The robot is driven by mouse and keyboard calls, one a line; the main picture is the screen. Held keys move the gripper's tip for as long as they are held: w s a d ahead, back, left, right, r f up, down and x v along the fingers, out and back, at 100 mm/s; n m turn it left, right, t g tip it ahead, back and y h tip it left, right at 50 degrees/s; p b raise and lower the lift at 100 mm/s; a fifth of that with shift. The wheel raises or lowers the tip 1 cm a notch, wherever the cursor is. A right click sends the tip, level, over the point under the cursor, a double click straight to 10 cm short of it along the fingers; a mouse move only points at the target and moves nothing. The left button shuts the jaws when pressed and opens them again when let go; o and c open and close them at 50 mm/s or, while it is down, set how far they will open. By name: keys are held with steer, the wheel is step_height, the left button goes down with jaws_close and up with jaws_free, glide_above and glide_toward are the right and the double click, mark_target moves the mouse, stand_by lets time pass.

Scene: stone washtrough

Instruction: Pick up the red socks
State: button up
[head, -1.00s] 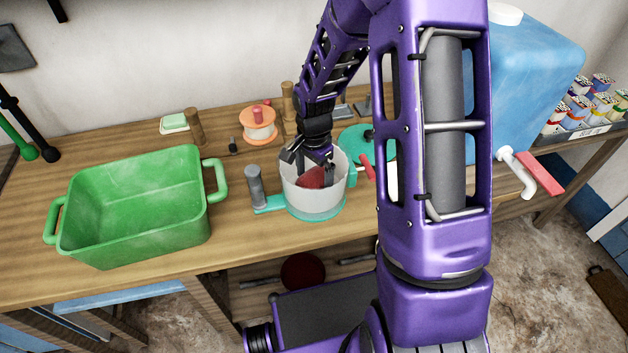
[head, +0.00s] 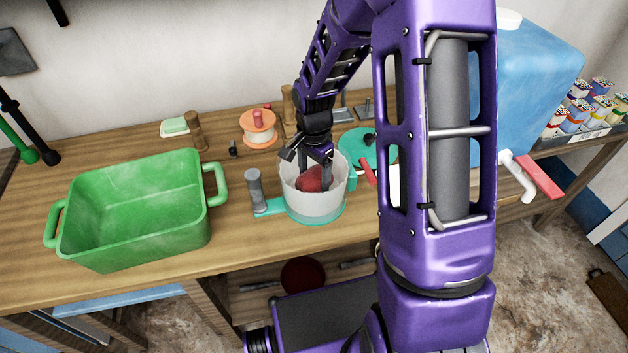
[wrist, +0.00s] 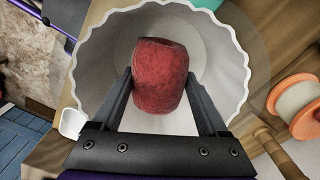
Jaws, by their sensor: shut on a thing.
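The red socks (head: 312,179) are a rounded red bundle inside a white scalloped tub with a teal base (head: 318,212). In the wrist view the red socks (wrist: 160,75) sit between my two fingers, inside the tub's wavy rim (wrist: 240,80). My gripper (head: 313,170) reaches down into the tub and is shut on the socks. In the wrist view both fingertips of my gripper (wrist: 160,88) press against the bundle's sides. I cannot tell whether the socks still touch the tub's floor.
A green basin (head: 135,215) stands on the wooden bench to the left. A grey-handled post (head: 255,190) stands left of the tub. An orange-and-white spool (head: 258,127) and a teal lid (head: 365,147) lie behind it. A blue water container (head: 535,90) stands at right.

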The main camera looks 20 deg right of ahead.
mark_target(314, 172)
step_height(314, 172, up, 9)
steer(key=shift+r+p, duration=0.15)
steer(key=shift+p, duration=0.5)
steer(key=shift+r+b, duration=0.3)
steer(key=shift+r, duration=1.65)
steer(key=shift+r, duration=0.55)
